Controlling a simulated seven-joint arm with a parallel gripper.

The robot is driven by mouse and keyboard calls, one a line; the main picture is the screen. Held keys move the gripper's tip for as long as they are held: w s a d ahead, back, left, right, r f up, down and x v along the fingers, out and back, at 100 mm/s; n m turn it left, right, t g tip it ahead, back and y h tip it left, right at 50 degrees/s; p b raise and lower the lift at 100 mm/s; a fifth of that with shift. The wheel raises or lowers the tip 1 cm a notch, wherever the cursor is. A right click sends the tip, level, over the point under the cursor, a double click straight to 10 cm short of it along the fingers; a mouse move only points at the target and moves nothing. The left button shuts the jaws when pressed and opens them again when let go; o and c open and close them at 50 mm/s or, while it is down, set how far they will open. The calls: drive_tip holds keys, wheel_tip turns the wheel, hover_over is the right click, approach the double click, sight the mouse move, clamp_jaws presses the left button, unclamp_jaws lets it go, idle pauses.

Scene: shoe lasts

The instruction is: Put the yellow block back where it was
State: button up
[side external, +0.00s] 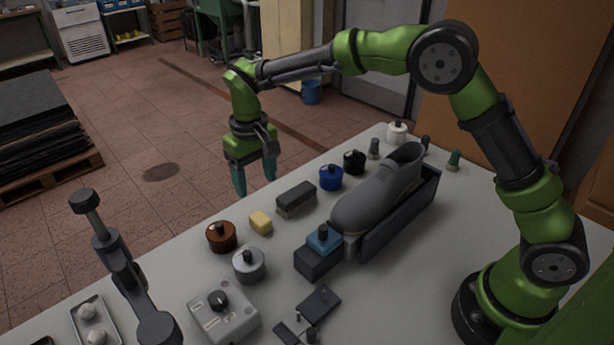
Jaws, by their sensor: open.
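The yellow block (261,222) lies on the white table, between a brown round pot (221,236) and a dark brush-like block (296,199). My gripper (255,184) is up near the far edge of the table, behind and above the yellow block. Its two teal fingers point down and stand apart, with nothing between them. The yellow block is apart from the gripper. No marked spot for the block can be made out.
A grey shoe last (377,192) rests in a dark holder right of centre. Blue (331,178), black (354,162) and silver (249,265) knobbed pots stand around. A grey box with a knob (222,312) and a dark post (117,262) are at front left.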

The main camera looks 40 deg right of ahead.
drive_tip(key=s+d+r+m+t+y, duration=0.25)
drive_tip(key=s+d+r, duration=0.55)
drive_tip(key=s+r, duration=0.4)
drive_tip(key=s+d+m+t, duration=0.1)
drive_tip(key=s+d+t, duration=0.3)
drive_tip(key=s, duration=0.9)
drive_tip(key=shift+d+t, duration=0.35)
drive_tip(key=shift+d, duration=0.25)
